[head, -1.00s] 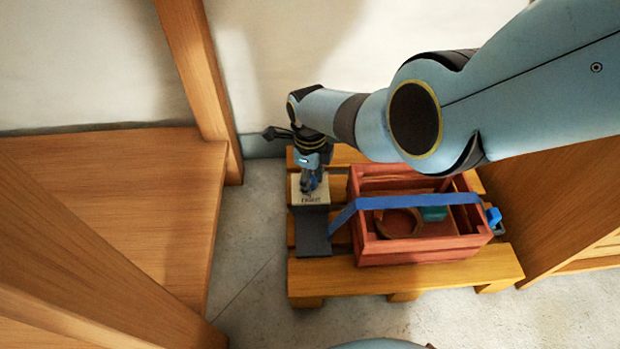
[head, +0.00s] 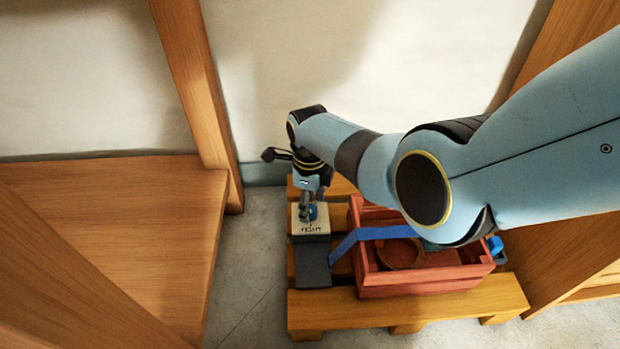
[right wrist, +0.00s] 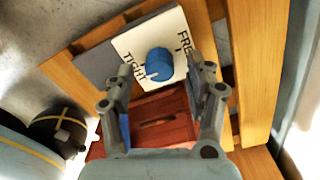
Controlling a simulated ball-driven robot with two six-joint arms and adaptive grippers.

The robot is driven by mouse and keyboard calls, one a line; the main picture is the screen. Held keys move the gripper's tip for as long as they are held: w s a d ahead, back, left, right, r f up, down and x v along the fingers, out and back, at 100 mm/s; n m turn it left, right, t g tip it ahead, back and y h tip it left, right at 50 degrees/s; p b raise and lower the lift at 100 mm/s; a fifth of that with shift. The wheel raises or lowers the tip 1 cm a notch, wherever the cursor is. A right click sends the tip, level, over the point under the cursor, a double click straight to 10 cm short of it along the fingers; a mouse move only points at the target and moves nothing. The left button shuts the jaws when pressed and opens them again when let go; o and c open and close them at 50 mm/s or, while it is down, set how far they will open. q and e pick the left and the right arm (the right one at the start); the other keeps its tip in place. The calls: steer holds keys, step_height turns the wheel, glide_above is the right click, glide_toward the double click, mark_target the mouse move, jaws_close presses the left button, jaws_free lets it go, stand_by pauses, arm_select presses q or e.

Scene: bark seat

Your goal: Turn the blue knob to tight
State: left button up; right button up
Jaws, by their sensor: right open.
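The blue knob (right wrist: 159,62) sits on a white plate (right wrist: 127,45) lettered TIGHT and FREE in the right wrist view. A small pale mark on the knob's edge faces the TIGHT lettering. The knob also shows in the head view (head: 312,212), partly covered by my right gripper. My right gripper (head: 307,206) points down just above the plate. In the right wrist view its two fingers (right wrist: 160,88) are apart with nothing between them, and the knob appears beyond their tips. My left gripper is not in view.
A red crate (head: 425,284) with a blue strap (head: 352,240) stands right of the plate on a wooden pallet (head: 420,315). A dark grey panel (head: 314,268) adjoins the plate. A wooden bench (head: 120,220) and post (head: 195,90) stand left. Bare floor (head: 245,280) lies between.

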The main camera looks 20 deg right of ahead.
step_height(320, 180, up, 10)
steer(key=shift+f, duration=0.2)
stand_by(0.4)
